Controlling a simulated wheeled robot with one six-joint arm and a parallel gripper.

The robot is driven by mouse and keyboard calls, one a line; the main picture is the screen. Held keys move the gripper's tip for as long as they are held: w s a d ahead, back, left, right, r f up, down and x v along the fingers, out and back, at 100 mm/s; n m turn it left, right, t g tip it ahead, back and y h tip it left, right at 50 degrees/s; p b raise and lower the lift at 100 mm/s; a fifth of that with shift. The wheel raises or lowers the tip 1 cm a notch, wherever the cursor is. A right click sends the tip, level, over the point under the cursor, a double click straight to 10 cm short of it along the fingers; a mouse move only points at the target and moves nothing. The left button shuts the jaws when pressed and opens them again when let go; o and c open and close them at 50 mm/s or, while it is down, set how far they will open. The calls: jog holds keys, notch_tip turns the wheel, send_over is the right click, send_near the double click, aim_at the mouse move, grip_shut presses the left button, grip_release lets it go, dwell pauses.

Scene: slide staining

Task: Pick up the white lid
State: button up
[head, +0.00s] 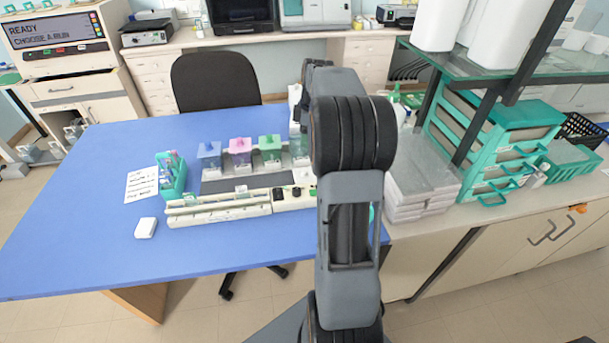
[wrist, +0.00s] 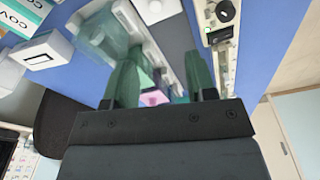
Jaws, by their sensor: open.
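My gripper (wrist: 160,60) is open, with two dark green fingers apart and nothing seen held between them. In the head view my own arm hides it. I cannot single out the white lid for certain. A pale piece (wrist: 155,9) shows at the top edge of the wrist view, above the fingertips, and may be it. A pale, see-through jar (wrist: 103,40) is by the left finger. In the head view the staining station (head: 240,203) holds jars with blue (head: 208,149), pink (head: 240,145) and green (head: 270,143) tops. My arm covers the station's right end.
A small white block (head: 146,228) lies on the blue table (head: 90,255), left of the station. A teal rack (head: 171,178) and a paper sheet (head: 141,186) are near it. Grey stacked slabs (head: 422,185) and a glass shelf (head: 540,66) stand right. The table's front left is clear.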

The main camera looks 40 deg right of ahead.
send_over(305, 169)
jog(key=shift+n, duration=0.3)
jog(key=f, duration=0.8)
jog(key=shift+s+d, duration=0.2)
jog(key=shift+d, duration=0.15)
jog(key=shift+w+a+f+p, duration=0.15)
jog(key=shift+f+p, duration=0.1)
jog(key=shift+f, duration=0.75)
jog(key=shift+s+a+f+p, duration=0.1)
jog(key=shift+f+p, duration=0.1)
jog(key=shift+f, duration=0.85)
jog(key=shift+w+a+f+p, duration=0.15)
jog(key=shift+f+p, duration=0.1)
jog(key=shift+f, duration=0.75)
jog(key=shift+c, duration=0.5)
grip_shut()
